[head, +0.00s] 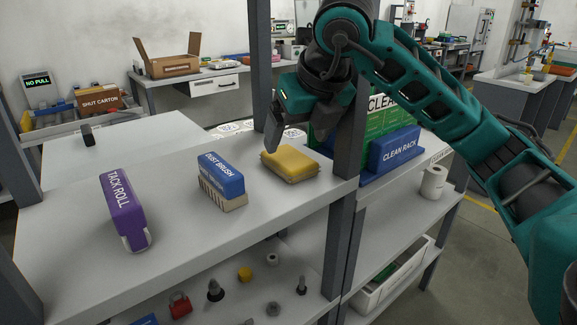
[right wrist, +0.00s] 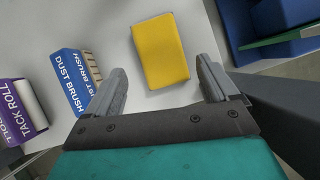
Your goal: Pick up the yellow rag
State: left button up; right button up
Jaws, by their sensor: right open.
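The yellow rag (head: 289,163) is a folded pad lying on the upper shelf, near its right end beside the dark post. In the right wrist view the rag (right wrist: 161,51) lies ahead of the jaws, roughly between their lines and apart from both fingers. My right gripper (head: 285,135) hangs over the shelf just behind and left of the rag in the head view. In the right wrist view the gripper (right wrist: 160,88) is open, with nothing between its fingers. My left gripper is not in view.
A blue dust brush (head: 222,180) and a purple tack roll (head: 123,210) stand left of the rag on the shelf (head: 175,250). A dark upright post (head: 346,180) and a blue clean rack (head: 395,150) are to the right. Several small parts lie on the lower shelf.

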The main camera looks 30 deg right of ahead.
aim_at(289, 156)
jog(key=b+x, duration=0.1)
jog(key=x, duration=0.4)
jog(key=shift+w+f, duration=0.15)
jog(key=shift+f, duration=0.2)
jog(key=shift+c, duration=0.2)
jog(key=c, duration=0.8)
